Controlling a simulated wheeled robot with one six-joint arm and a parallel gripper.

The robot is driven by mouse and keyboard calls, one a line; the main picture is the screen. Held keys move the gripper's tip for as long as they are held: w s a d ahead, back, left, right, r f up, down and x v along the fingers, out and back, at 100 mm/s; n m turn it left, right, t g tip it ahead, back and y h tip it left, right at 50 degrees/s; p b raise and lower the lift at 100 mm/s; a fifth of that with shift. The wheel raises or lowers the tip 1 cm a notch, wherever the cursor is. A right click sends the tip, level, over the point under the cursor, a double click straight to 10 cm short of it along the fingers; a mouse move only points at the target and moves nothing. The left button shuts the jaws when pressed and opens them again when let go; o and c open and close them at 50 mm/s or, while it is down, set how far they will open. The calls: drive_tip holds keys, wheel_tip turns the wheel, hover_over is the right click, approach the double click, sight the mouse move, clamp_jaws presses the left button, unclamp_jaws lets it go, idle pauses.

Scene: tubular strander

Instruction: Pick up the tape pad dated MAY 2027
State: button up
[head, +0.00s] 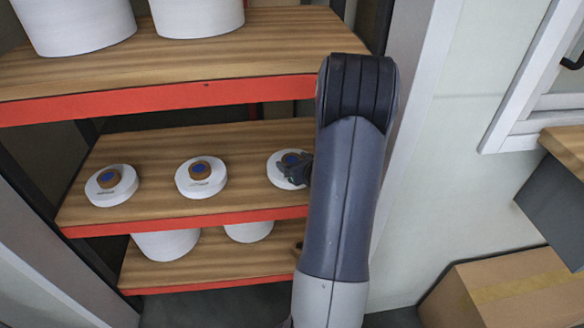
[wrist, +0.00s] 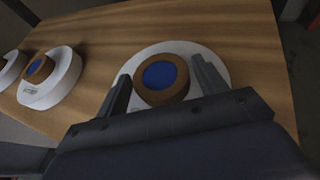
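Three white round tape pads with brown cores and blue centres sit in a row on the middle shelf: left (head: 98,196), middle (head: 190,187) and right (head: 275,169). In the wrist view the right pad (wrist: 208,62) lies below my gripper (wrist: 160,72). The two fingers stand on either side of its brown core (wrist: 143,92), open, with what look like narrow gaps. The middle pad (wrist: 62,86) is to the left. Small labels show on the left and middle pads, but no date is readable. My arm hides part of the right pad in the head view.
The wooden shelf (head: 240,139) has a red front edge. An upper shelf (head: 165,68) above holds large white rolls (head: 75,25), and a lower shelf (head: 200,270) holds more. A cardboard box (head: 510,290) stands at the lower right.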

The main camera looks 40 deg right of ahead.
drive_tip(key=c, duration=0.8)
drive_tip(key=shift+c, duration=0.2)
